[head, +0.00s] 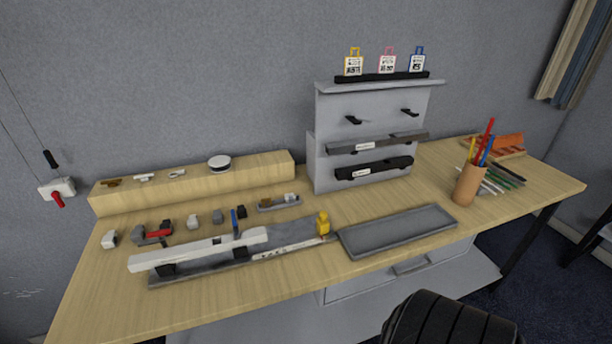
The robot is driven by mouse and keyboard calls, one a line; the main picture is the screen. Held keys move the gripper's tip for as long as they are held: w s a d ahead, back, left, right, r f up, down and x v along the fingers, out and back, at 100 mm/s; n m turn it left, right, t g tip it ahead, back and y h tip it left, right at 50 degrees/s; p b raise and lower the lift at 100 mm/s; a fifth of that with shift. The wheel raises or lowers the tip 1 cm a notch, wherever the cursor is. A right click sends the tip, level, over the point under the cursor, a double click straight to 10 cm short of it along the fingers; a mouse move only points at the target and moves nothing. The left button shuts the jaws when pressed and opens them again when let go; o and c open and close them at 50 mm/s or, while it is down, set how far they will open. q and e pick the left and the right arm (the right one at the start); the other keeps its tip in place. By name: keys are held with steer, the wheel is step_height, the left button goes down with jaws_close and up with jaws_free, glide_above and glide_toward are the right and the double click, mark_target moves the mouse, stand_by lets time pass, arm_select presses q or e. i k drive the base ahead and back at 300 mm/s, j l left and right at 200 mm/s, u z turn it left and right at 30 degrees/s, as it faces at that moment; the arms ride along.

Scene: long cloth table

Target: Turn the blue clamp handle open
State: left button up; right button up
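The blue clamp handle (234,219) is a thin upright bar on the wooden table (110,290), left of centre. It stands just behind a long pale rail (198,248). A small dark block (242,212) sits beside its right side. The foot of the handle is partly hidden by the rail, and the clamp's details are too small to tell. Neither of my grippers shows in the head view.
A clamp with a red handle (159,233) and grey blocks (193,221) stand left of the blue handle. A yellow piece (323,223) is at the rail's right. A grey tray (397,230), grey rack (330,110) and pencil cup (468,186) are further right.

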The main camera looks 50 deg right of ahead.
mark_target(236, 231)
steer(key=z, duration=0.9)
